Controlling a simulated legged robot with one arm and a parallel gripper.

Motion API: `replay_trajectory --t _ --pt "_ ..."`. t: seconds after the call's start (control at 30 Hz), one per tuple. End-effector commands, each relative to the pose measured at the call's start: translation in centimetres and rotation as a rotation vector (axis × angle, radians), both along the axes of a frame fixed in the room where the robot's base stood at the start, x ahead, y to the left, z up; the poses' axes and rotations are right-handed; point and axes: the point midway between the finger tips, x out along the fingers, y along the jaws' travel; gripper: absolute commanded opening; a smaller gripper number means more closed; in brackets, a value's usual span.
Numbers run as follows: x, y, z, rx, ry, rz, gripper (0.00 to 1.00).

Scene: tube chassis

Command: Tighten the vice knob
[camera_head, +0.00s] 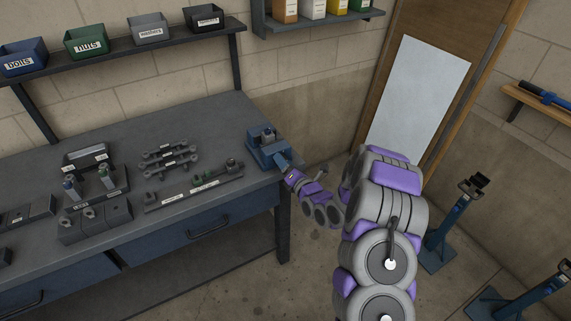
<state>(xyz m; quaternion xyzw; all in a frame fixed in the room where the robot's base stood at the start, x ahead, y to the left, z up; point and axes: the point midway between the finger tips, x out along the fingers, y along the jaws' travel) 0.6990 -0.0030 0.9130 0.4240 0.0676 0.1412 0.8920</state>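A blue bench vice (262,147) stands at the right front corner of the grey workbench (190,130). A blue piece of it extends toward the lower right, over the bench edge. My gripper (290,176) is at that outer end of the vice, close to or touching it. My purple and grey wrist trails to the lower right of it. The vice knob cannot be made out; the gripper end covers that spot. The fingers are too small and hidden to show whether they are open or shut.
Tube parts and holders (95,185) sit on the left and middle of the bench. A shelf with labelled bins (150,28) is above. Blue stands (447,225) are on the floor at right. A wooden door (392,70) is behind. The bench between vice and wall is clear.

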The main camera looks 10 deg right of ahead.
Motion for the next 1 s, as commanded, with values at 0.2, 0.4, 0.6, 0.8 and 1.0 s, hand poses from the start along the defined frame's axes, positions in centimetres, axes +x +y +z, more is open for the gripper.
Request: replay_trajectory --t 0.2,0.4,0.6,0.8,1.0 --pt "0.00 -0.03 0.00 0.000 0.000 0.000 0.40" --pt "0.03 -0.05 -0.07 0.000 0.001 -0.001 0.21" --pt "0.03 -0.06 -0.13 0.003 0.004 -0.001 0.13" --pt "0.03 -0.13 -0.18 0.042 0.019 -0.003 0.13" --pt "0.04 -0.12 -0.28 0.151 0.058 -0.002 0.13"
